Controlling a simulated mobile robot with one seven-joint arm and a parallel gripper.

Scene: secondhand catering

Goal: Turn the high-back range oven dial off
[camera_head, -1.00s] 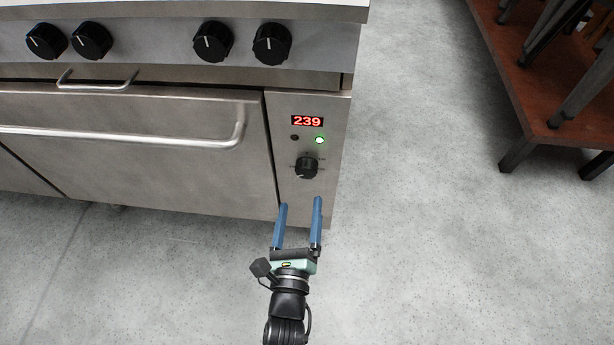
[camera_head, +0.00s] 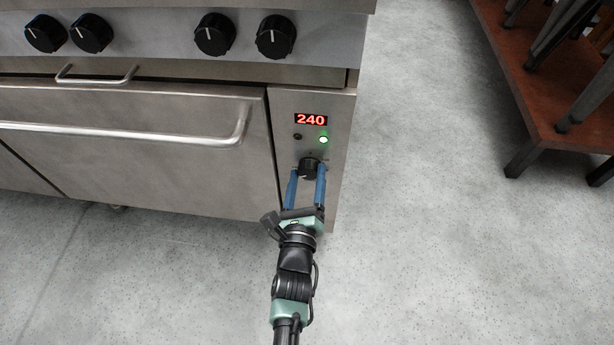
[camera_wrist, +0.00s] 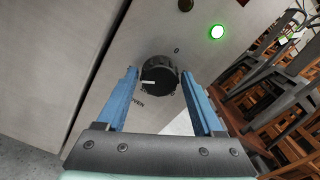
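The oven dial (camera_head: 309,167) is a black round knob on the steel control panel at the oven's right end. In the wrist view the dial (camera_wrist: 159,76) shows a white pointer line aimed left, with "OVEN" printed below it and a "0" mark above it to the right. My gripper (camera_head: 306,170) has its two blue fingers apart, one on each side of the dial. The wrist view shows gaps beside the dial, so I cannot see contact. The red display (camera_head: 310,120) reads 240 and a green lamp (camera_head: 323,140) is lit below it.
Several black burner knobs (camera_head: 276,36) line the upper panel. The oven door handle (camera_head: 130,140) sticks out to the left. A reddish-brown table (camera_head: 560,125) with stacked chairs stands at right. The grey floor between is clear.

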